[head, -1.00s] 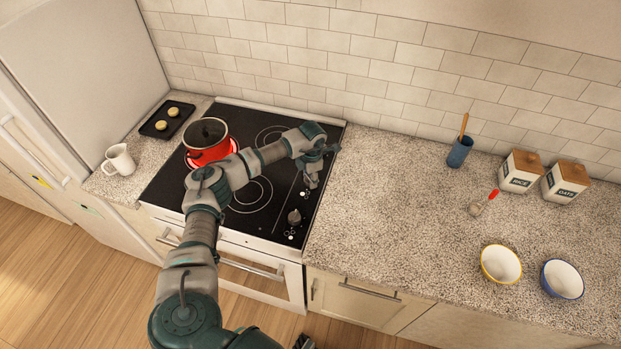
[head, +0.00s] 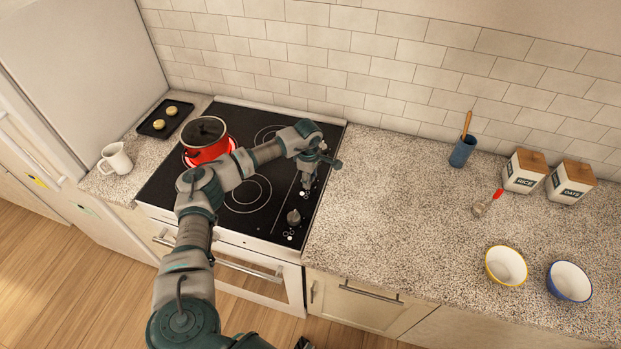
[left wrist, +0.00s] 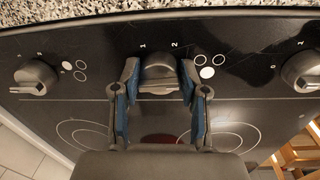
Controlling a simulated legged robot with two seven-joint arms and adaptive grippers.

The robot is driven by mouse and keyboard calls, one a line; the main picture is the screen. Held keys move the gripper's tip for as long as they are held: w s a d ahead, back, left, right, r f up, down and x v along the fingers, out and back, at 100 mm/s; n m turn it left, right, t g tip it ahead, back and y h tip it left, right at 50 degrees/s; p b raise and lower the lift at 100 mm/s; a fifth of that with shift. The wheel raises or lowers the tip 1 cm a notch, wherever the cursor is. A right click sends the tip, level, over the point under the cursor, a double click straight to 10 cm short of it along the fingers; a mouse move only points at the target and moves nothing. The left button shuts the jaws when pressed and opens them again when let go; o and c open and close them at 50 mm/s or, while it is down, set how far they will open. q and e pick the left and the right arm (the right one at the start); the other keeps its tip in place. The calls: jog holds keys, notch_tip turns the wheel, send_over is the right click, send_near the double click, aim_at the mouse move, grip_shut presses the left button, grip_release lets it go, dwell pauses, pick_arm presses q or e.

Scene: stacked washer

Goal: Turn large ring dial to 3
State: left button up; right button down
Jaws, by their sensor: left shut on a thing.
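My left gripper (head: 306,184) is over the control strip on the right side of the black cooktop. In the left wrist view its two blue-padded fingers (left wrist: 160,95) stand on either side of the middle dial (left wrist: 159,72) and are shut on it. The numbers 1 and 2 show beside that dial, with a group of circles, one filled white, to its right. Another dial (left wrist: 37,77) is at the left with its own circles, and one more (left wrist: 302,70) is at the right edge. In the head view the nearest dial (head: 294,217) is free.
A red pot (head: 206,141) sits on a glowing rear-left burner of the cooktop (head: 238,205). A white mug (head: 116,158) and a dark tray (head: 157,126) are left of it.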

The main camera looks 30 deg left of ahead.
pick_arm(q)
jog(key=shift+a+m, duration=0.1)
jog(key=shift+m, duration=0.4)
pick_arm(e)
jog(key=shift+w+a, duration=0.1)
jog(key=shift+w, duration=0.4)
pick_arm(q)
jog(key=o, duration=1.1)
jog(key=shift+a, duration=0.1)
pick_arm(e)
jog(key=shift+a+r, duration=0.1)
pick_arm(q)
jog(key=shift+r, duration=0.25)
notch_tip(320, 180, up, 11)
jog(key=shift+s, duration=0.3)
jog(key=shift+r, duration=0.1)
jog(key=shift+r, duration=0.1)
